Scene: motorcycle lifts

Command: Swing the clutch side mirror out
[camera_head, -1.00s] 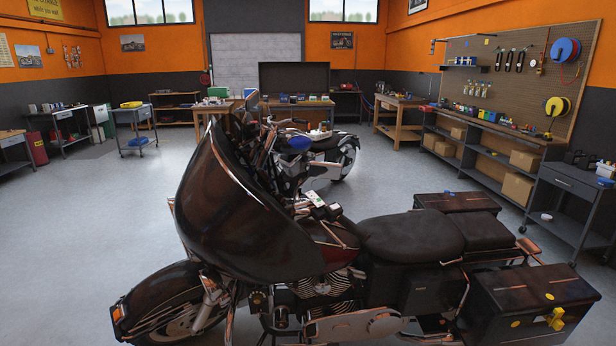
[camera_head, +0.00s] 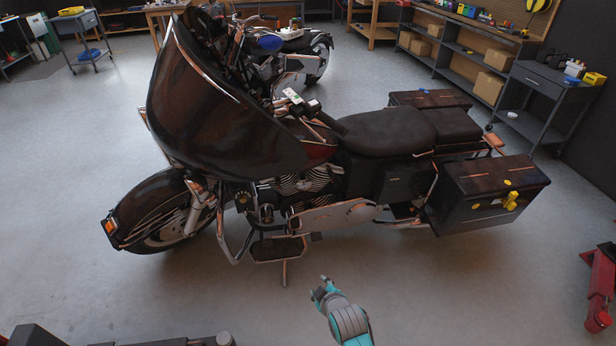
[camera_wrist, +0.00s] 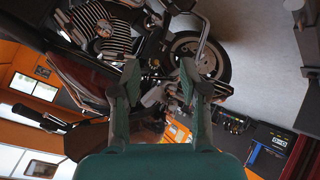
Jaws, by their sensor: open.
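A dark motorcycle with a large front fairing (camera_head: 205,105) stands side-on in the head view, its front to the left. I cannot make out the clutch side mirror clearly; the handlebar area behind the fairing is partly hidden and cut by the top edge. My gripper (camera_head: 321,288) is low in front of the motorcycle, apart from it. In the wrist view my gripper (camera_wrist: 159,78) has its two teal fingers spread, with nothing held between them. Motorcycle parts, including a finned engine (camera_wrist: 103,25), show beyond the fingers in a tilted view.
A second motorcycle (camera_head: 300,47) stands behind. A pannier (camera_head: 487,199) juts out at the rear right. Red equipment (camera_head: 600,285) stands at the right edge. A shelved workbench (camera_head: 455,60) lines the back right. The floor in front of the motorcycle is mostly clear.

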